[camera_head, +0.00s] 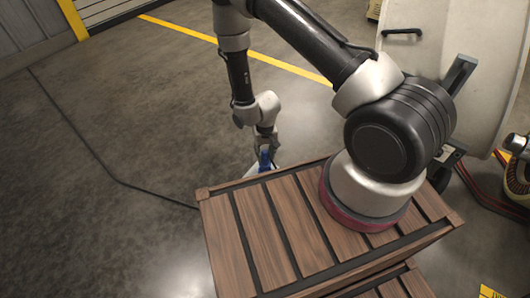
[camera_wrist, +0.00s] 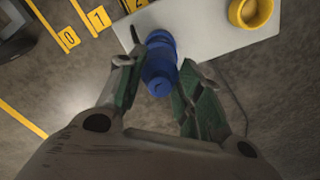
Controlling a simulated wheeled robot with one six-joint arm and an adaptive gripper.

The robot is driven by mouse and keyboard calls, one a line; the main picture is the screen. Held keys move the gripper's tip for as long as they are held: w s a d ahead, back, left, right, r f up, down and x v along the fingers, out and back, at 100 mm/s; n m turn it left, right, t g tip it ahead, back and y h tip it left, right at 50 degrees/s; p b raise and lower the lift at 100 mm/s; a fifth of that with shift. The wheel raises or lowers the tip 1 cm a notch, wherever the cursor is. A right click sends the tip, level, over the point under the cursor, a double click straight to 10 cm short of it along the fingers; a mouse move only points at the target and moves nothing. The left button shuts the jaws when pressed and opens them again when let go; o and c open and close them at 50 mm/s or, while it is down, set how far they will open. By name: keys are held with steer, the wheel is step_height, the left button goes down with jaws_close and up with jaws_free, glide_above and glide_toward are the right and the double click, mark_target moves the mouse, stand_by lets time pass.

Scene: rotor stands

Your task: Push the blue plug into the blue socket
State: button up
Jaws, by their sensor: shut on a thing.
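My gripper (camera_wrist: 157,66) is shut on the blue plug (camera_wrist: 160,74), with a dark finger and green pad on each side of it in the wrist view. Blue also shows at the plug's far end, over the edge of a pale plate (camera_wrist: 205,28). I cannot tell whether that part is the blue socket or more of the plug, nor how deep the plug sits. In the head view my gripper (camera_head: 265,148) points down beyond the wooden crate, with a small bit of the blue plug (camera_head: 264,159) showing. The pale plate is mostly hidden there.
A yellow ring-shaped socket (camera_wrist: 250,12) stands on the plate, right of the plug. Yellow number tags (camera_wrist: 68,38) lie on the floor at upper left. The concrete floor at left is open except for a black cable (camera_head: 95,150).

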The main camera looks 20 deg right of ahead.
mark_target(265, 160)
steer(key=shift+f, duration=0.1)
steer(key=shift+f, duration=0.35)
steer(key=shift+f, duration=0.3)
stand_by(0.3)
steer(key=shift+f, duration=0.3)
steer(key=shift+f, duration=0.1)
stand_by(0.5)
steer(key=shift+f, duration=1.1)
steer(key=o, duration=1)
